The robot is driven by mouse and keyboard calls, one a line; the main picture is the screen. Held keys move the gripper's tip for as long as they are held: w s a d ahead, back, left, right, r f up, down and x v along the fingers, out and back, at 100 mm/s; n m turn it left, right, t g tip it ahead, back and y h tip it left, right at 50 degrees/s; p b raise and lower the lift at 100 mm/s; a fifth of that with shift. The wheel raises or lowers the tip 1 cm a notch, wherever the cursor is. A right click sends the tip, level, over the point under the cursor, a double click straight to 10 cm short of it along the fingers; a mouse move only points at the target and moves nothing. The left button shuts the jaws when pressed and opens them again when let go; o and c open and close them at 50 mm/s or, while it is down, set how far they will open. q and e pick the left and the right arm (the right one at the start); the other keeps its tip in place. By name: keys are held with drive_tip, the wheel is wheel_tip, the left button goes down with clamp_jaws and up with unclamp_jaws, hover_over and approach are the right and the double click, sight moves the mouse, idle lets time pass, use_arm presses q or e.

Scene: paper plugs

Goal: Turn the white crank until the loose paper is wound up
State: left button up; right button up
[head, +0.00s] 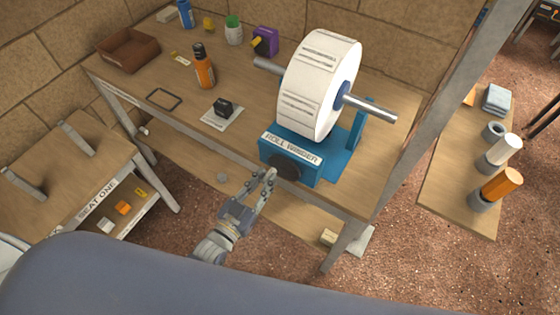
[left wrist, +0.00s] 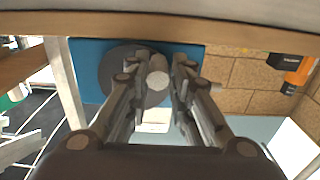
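The blue roll winder (head: 292,157) stands at the front edge of the workbench, with a large white paper roll (head: 318,85) on its metal shaft. A dark round disc (head: 285,167) is on its front face. In the left wrist view a pale round knob, apparently the white crank's handle (left wrist: 158,72), stands in front of the dark disc (left wrist: 112,72). My left gripper (head: 266,176) is at the winder's front. Its fingers (left wrist: 158,80) are apart, one on each side of the knob, with small gaps seeming to show. I cannot make out a loose paper end. My right gripper is not in view.
The workbench (head: 145,85) holds an orange bottle (head: 203,68), a black block (head: 223,107) on a paper and a brown tray (head: 128,50). The shaft's end (head: 380,110) sticks out right. A lower shelf (head: 185,160) runs beneath. A side bench (head: 460,190) stands right.

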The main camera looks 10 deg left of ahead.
use_arm(q)
drive_tip(key=shift+c, duration=0.5)
drive_tip(key=shift+w+a+r+p, duration=0.1)
drive_tip(key=shift+a+r+p, duration=0.2)
drive_tip(key=shift+r+p, duration=0.2)
drive_tip(key=shift+o, duration=0.4)
drive_tip(key=shift+c, duration=0.5)
drive_tip(key=shift+w+a+r+p, duration=0.1)
drive_tip(key=shift+a+r+p, duration=0.05)
drive_tip(key=shift+r+p, duration=0.55)
drive_tip(key=shift+o, duration=0.3)
drive_tip(key=shift+c, duration=0.2)
